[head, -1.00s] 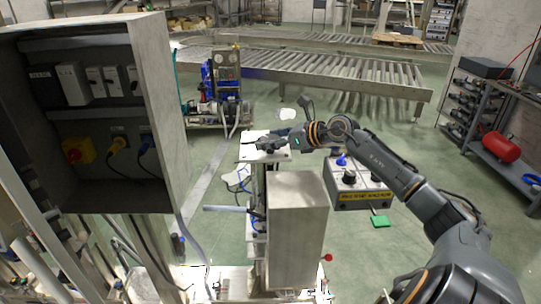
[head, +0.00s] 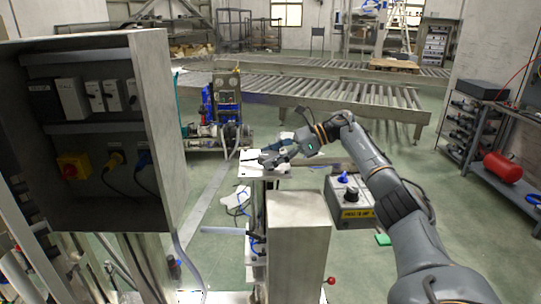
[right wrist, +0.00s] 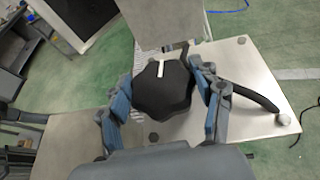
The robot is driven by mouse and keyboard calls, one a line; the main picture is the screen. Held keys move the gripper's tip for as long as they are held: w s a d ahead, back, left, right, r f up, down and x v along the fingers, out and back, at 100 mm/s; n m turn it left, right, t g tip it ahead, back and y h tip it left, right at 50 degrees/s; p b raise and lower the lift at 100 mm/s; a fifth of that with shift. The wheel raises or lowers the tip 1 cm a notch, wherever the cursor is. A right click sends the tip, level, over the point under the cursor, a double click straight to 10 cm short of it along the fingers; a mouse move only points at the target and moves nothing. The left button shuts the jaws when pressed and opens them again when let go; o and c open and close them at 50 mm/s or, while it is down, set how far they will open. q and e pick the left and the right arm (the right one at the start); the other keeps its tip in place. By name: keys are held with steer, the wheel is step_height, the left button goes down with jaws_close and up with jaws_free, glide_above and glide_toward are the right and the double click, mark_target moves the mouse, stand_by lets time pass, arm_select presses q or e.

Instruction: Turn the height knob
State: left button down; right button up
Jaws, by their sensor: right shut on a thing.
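The height knob (right wrist: 163,88) is black and lobed, with a white pointer line on top. It sits on a flat metal plate (right wrist: 262,92), which is also on top of the post in the head view (head: 248,171). My right gripper (right wrist: 166,80) has its blue-padded fingers on either side of the knob, shut on it. The pointer line points roughly toward the top of the wrist view. In the head view my right gripper (head: 272,160) is over the plate and hides most of the knob. My left gripper is not in view.
A metal box (head: 298,235) stands in front of the post. A control box with knobs (head: 352,215) is at right, under my right arm. An open electrical cabinet (head: 160,120) stands at left.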

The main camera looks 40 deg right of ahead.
mark_target(271, 155)
steer(key=shift+n+g+y, duration=0.3)
steer(key=shift+n+g, duration=0.3)
steer(key=o, duration=1.2)
steer(key=shift+c, duration=0.2)
step_height(271, 155, up, 10)
steer(key=shift+f, duration=0.1)
